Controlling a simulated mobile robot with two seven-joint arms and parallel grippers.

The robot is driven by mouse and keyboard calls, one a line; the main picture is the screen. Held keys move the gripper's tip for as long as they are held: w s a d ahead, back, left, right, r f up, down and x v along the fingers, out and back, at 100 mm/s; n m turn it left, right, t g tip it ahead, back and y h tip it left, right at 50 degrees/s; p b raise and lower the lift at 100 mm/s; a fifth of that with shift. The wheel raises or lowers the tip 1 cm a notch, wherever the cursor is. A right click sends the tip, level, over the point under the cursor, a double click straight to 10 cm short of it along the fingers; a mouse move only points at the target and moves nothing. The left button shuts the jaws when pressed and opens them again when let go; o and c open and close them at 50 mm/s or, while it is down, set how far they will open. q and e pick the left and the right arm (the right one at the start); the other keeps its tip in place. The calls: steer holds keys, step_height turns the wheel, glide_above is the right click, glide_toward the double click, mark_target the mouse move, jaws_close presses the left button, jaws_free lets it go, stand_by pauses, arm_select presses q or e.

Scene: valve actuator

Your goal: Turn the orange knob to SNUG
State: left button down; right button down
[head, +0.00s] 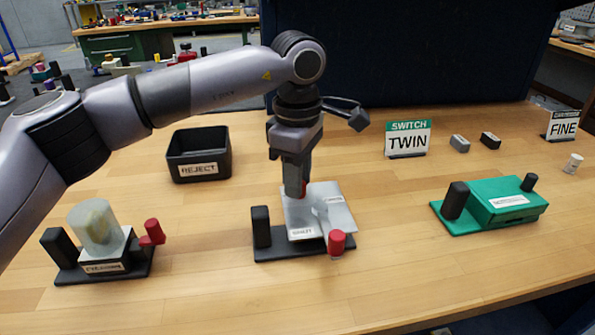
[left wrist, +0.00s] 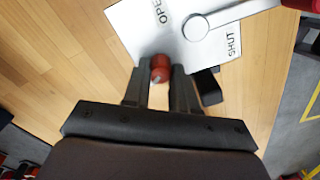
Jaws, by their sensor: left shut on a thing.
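My left gripper (head: 298,190) points straight down at the back left of a pale plate (head: 340,218) on a black base. It is shut on a small red-orange knob, which shows between the fingers in the left wrist view (left wrist: 160,68). The plate carries the words OPEN and SHUT in the left wrist view; I cannot read SNUG there. A grey lever (left wrist: 245,11) runs from a round pivot (left wrist: 195,27) on the plate to a red handle (head: 337,241) at the plate's front edge. My right gripper is out of view.
A black REJECT bin (head: 198,154) stands behind on the left. A fixture with a clear dome (head: 95,224) and red handle is at front left. A green box (head: 500,204) is at right. TWIN (head: 408,138) and FINE (head: 562,125) signs stand behind.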

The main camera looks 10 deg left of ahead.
arm_select(q)
steer(key=m, duration=0.5)
steer(key=shift+m+p, duration=0.35)
steer(key=shift+m, duration=0.05)
stand_by(0.4)
steer(key=c, duration=0.9)
jaws_free()
steer(key=shift+r, duration=3.6)
